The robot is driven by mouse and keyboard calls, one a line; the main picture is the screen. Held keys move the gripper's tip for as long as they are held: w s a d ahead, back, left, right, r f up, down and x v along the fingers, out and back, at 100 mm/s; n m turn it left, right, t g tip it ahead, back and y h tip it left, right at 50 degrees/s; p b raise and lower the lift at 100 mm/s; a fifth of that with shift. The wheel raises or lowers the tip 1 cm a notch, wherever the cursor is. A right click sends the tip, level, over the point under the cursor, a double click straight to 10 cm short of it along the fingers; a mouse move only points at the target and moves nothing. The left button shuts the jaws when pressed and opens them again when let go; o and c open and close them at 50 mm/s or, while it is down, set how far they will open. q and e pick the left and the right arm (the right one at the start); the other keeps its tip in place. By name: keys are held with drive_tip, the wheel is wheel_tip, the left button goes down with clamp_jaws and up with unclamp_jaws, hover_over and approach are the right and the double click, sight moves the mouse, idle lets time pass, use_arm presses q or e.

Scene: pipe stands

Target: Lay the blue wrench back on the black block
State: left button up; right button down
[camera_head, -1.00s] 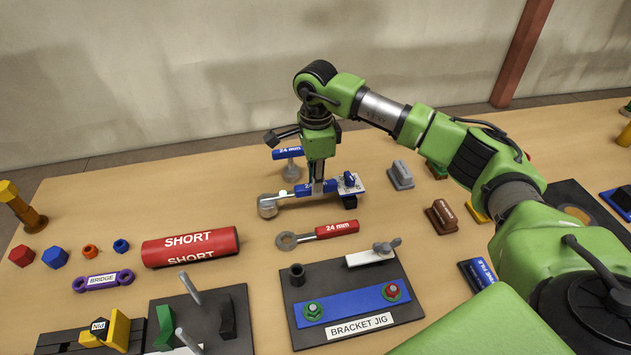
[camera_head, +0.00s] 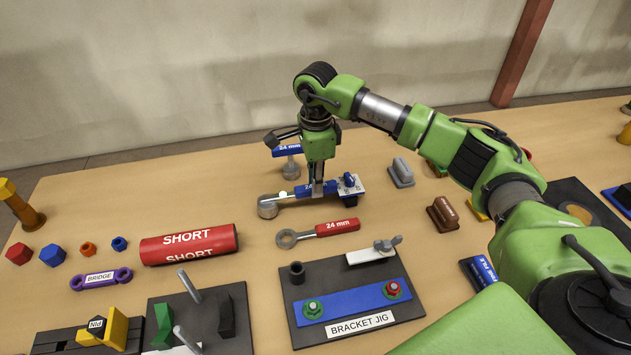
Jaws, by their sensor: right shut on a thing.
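My right gripper (camera_head: 317,190) points down and is shut on the blue handle of the blue wrench (camera_head: 301,191). The wrench lies about level, its grey end to the left at a short grey round piece (camera_head: 267,207). The handle's right end meets a pale plate with a small blue part on it. The black block (camera_head: 350,202) shows below this plate. The fingers hide part of the handle, and I cannot tell whether the wrench touches the block. My left gripper is not in view.
A blue 24 mm piece (camera_head: 288,151) on a grey stand is just behind my gripper. A red 24 mm wrench (camera_head: 335,228) and the bracket jig (camera_head: 306,278) lie in front. A red SHORT cylinder (camera_head: 189,245) lies to the left. The table's back left is clear.

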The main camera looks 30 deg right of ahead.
drive_tip(key=shift+f+b, duration=0.3)
drive_tip(key=shift+f, duration=0.15)
drive_tip(key=c, duration=1.8)
unclamp_jaws()
drive_tip(key=shift+c, duration=0.2)
drive_tip(key=shift+r+p, duration=1.5)
drive_tip(key=shift+r, duration=1)
wheel_tip(320, 180, up, 12)
